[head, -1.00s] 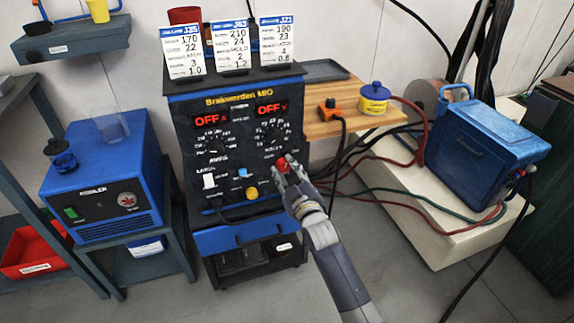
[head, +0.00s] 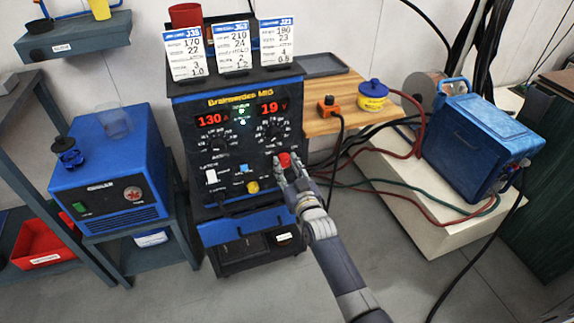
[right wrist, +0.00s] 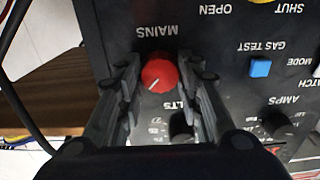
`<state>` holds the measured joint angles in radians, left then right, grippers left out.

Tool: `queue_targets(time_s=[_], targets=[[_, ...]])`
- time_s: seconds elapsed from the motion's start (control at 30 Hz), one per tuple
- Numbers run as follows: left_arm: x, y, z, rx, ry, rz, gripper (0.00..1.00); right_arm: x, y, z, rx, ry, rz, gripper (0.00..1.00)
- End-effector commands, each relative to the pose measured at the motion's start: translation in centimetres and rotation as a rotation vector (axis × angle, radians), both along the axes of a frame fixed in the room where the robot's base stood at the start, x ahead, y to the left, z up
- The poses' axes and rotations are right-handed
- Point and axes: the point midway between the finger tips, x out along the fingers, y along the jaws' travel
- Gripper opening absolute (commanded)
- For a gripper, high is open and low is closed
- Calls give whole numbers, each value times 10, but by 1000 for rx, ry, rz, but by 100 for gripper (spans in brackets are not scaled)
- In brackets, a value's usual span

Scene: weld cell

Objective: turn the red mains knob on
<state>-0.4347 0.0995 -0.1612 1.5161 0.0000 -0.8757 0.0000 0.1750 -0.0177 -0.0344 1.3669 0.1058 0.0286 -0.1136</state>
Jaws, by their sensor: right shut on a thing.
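The red mains knob (head: 284,160) is on the lower right of the dark front panel of the welder (head: 236,150). In the right wrist view the knob (right wrist: 160,74) sits between my finger pads under the upside-down word MAINS, its white pointer line slanting to the lower left. My right gripper (head: 285,171) is shut on the knob, one finger on each side. The left display (head: 210,120) reads 130 A and the right display (head: 272,108) reads 19 V. Small green marks show between them. My left gripper is not in view.
Job cards (head: 232,48) stand on top of the welder. A blue cooler (head: 112,170) is at the left. A wooden shelf (head: 350,118) with an orange clamp (head: 328,104) is at the right. Cables run beside my right arm to a blue case (head: 480,145).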

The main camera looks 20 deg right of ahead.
Motion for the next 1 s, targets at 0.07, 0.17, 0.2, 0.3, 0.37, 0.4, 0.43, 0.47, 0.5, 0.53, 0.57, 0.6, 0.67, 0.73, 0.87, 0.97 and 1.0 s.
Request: queue_targets(time_s=[0.07, 0.17, 0.2, 0.3, 0.37, 0.4, 0.43, 0.47, 0.5, 0.53, 0.57, 0.6, 0.67, 0.73, 0.87, 0.97, 1.0], targets=[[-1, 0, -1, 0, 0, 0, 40, 0, 0, -1, 8, 2, 0, 9], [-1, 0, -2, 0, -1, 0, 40, 0, 0, -1, 13, 2, 0, 10], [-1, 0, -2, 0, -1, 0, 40, 0, 0, -1, 14, 2, 0, 10], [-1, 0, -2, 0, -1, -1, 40, 0, 0, -1, 14, 2, 0, 10], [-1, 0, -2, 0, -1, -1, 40, 0, 0, -1, 14, 2, 0, 9], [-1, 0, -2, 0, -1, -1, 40, 0, 0, -1, 14, 2, 0, 9], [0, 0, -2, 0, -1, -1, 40, 0, 0, -1, 14, 2, 0, 9], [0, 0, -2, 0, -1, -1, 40, 0, 0, -1, 14, 2, 0, 9], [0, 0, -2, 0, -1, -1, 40, 0, 0, -1, 14, 2, 0, 40], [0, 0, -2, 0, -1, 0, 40, 0, 0, -1, 14, 2, 0, 47], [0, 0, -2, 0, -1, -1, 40, 0, 0, -1, 14, 2, 0, 54], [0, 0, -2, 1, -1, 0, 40, 0, 0, -1, 13, 2, 0, 55], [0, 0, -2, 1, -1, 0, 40, 0, 0, -1, 13, 1, 0, 55], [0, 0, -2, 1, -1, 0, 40, 0, 0, -1, 13, 1, 0, 55], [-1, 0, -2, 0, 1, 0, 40, 0, 0, 0, 12, 1, 0, 55], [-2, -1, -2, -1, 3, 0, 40, -2, 0, -1, 12, 0, 0, 55], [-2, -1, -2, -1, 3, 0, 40, -5, 0, -1, 12, 1, 0, 55]])
